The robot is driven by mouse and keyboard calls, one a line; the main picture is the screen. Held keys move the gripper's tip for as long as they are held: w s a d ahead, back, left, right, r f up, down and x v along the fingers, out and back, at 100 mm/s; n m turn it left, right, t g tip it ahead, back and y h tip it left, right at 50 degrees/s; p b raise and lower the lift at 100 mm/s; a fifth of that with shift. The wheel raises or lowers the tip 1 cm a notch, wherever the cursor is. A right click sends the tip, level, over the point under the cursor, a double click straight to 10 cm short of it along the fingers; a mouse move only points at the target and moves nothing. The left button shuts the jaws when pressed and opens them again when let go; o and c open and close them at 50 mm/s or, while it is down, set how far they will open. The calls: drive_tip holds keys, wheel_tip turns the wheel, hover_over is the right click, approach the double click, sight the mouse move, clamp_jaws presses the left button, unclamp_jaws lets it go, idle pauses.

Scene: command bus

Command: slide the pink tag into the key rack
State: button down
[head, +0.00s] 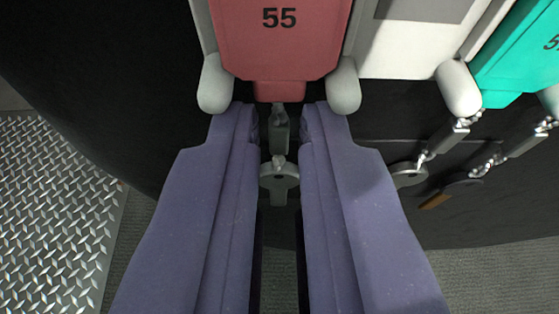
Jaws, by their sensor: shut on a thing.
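The pink tag (280,45), a dusky red-pink plate marked "55", is at the top middle. It lies between two pale rounded rails of the key rack (345,86), and its upper end is cut off by the picture edge. I cannot tell how deep it sits. My gripper (279,112), with two blue-purple fingers, is shut at the tag's narrow lower end, around its grey metal fitting. A key (279,175) hangs below, between the fingers and partly hidden by them.
A teal tag (515,60) sits in the rack at the right, with metal clips and keys (408,173) hanging below. A white bare part of the rack lies between the tags. Diamond-plate metal floor (55,210) is at lower left.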

drive_tip(key=shift+f, duration=0.1)
drive_tip(key=c, duration=1.1)
unclamp_jaws()
drive_tip(key=shift+s+p, duration=0.65)
drive_tip(key=shift+s, duration=0.85)
drive_tip(key=s+p, duration=0.2)
drive_tip(key=s, duration=0.5)
